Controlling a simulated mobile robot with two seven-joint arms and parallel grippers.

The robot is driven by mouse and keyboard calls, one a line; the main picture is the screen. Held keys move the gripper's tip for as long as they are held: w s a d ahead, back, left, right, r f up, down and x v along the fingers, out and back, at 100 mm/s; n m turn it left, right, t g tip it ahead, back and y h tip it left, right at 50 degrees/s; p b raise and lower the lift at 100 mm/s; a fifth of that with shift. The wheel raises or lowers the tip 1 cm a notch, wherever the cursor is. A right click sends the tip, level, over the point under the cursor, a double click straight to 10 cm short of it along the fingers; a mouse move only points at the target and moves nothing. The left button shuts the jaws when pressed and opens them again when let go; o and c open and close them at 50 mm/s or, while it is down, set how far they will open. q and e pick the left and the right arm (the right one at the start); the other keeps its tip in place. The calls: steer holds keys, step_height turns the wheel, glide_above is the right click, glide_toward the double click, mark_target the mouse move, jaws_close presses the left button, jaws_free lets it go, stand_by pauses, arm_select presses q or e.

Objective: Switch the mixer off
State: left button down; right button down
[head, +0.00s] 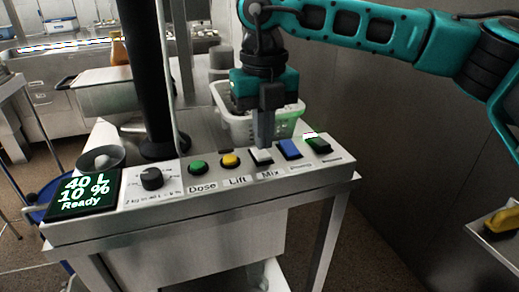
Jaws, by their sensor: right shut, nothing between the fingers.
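The mixer's control panel (233,191) fills the middle of the head view. It carries a green Dose button (197,167), a yellow Lift button (230,161), a white Mix switch (260,157), a blue switch (289,149) and a dark green switch (318,144). My right gripper (263,143) points down with its fingers shut and empty, right over the Mix switch and hiding part of it. I cannot tell whether the fingertips touch it. A display (84,194) at the left reads "40 L 10 % Ready". My left gripper is out of view.
A black knob (151,178) sits between the display and the buttons. A light perforated basket (238,126) stands behind the panel, partly hidden by my right gripper. A dark upright column (147,70) rises behind the panel. A tray with a yellow item (503,220) is at the right edge.

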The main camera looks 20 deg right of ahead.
mark_target(263, 155)
steer(key=shift+f+b, duration=0.8)
steer(key=shift+f, duration=0.3)
stand_by(1.0)
steer(key=shift+r+p, duration=2.55)
steer(key=shift+r, duration=1.05)
steer(key=shift+f, duration=0.1)
